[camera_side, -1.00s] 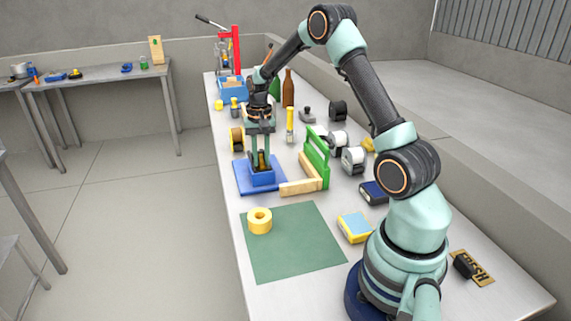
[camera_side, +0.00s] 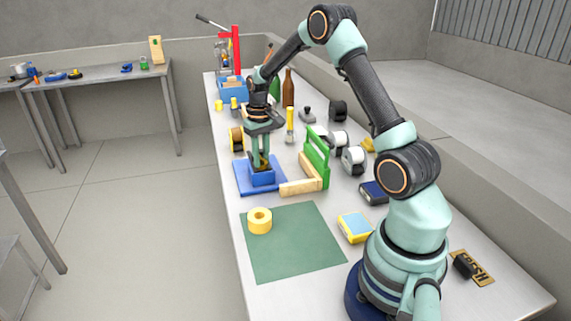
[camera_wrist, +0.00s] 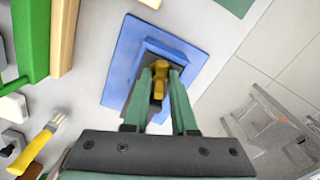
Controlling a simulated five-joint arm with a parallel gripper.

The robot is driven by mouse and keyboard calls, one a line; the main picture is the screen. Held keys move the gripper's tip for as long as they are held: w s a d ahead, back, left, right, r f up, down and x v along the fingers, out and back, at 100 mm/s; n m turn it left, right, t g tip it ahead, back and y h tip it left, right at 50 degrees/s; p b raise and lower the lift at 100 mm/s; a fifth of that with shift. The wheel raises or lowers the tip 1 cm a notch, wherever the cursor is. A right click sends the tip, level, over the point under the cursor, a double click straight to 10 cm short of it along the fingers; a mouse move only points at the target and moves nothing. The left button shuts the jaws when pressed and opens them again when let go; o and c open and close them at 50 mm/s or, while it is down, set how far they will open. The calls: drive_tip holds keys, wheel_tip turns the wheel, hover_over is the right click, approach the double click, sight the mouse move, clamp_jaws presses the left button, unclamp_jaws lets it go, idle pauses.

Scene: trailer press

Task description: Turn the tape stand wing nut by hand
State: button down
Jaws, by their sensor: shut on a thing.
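The blue tape stand (camera_side: 243,181) sits on the bench as a flat plate with a raised block. The yellow wing nut (camera_side: 261,161) is on top of the block; in the wrist view (camera_wrist: 158,83) it lies between my fingertips. My gripper (camera_side: 261,158) points straight down over the stand and is shut on the wing nut. In the wrist view my gripper (camera_wrist: 160,77) has a green finger on each side of the nut. The fingers hide part of the nut, and anything under it is hidden.
A green and wooden frame (camera_side: 317,160) stands close on the right of the stand. A yellow tape roll (camera_side: 260,216) lies on a green mat (camera_side: 292,248) in front. The bench's left edge is close.

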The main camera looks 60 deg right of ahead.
drive_tip(key=shift+w+d+r, duration=0.1)
drive_tip(key=shift+w, duration=0.1)
drive_tip(key=n, duration=0.3)
drive_tip(key=shift+n, duration=0.3)
drive_tip(key=shift+s+n, duration=0.1)
drive_tip(key=shift+n, duration=0.6)
drive_tip(key=shift+n, duration=0.8)
drive_tip(key=n, duration=0.3)
drive_tip(key=shift+n, duration=0.3)
